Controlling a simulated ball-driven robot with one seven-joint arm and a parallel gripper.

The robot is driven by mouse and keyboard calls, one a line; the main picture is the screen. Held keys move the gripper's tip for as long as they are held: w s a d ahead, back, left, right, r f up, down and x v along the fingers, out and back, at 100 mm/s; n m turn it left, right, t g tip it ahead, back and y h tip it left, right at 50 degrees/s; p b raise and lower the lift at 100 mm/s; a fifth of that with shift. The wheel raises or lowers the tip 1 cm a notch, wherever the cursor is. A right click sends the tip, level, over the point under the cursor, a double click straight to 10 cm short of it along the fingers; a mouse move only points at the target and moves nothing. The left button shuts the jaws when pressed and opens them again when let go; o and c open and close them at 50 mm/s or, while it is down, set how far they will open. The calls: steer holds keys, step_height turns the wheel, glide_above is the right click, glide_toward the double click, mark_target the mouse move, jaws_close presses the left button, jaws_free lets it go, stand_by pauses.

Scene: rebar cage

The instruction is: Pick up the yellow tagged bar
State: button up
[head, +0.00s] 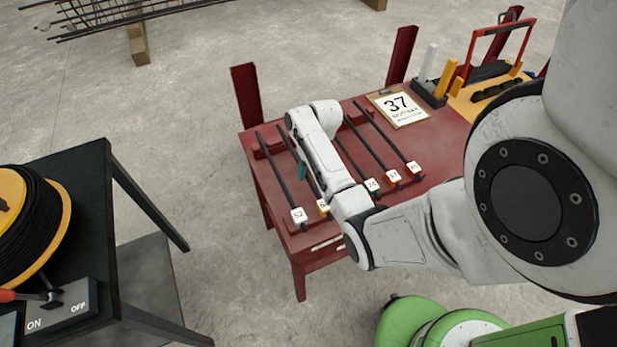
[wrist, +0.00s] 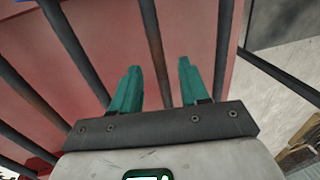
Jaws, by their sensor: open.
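A red table (head: 441,163) bears a row of dark bars with coloured, numbered tags at their near ends. The yellow tag (head: 322,207) of the yellow tagged bar, second from the left, shows partly beside my arm, which hides its number. In the head view my teal gripper (head: 303,170) is over this bar, mostly hidden by my arm. In the wrist view my gripper (wrist: 158,65) is open, with one dark bar (wrist: 154,45) running between its fingers. It looks like the yellow tagged bar, but its tag is out of that view. I cannot tell contact.
The white-tagged bar (head: 283,185) lies just left; green- and red-tagged bars (head: 376,145) lie right. A sign reading 37 (head: 398,108) and a tool tray (head: 490,92) occupy the table's far right. A black stand (head: 110,185) with a cable reel is left, with bare floor between.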

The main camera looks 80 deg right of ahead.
steer(key=shift+w+f, duration=0.1)
steer(key=shift+f, duration=0.55)
steer(key=shift+c, duration=0.4)
jaws_close()
steer(key=shift+r, duration=0.1)
stand_by(0.4)
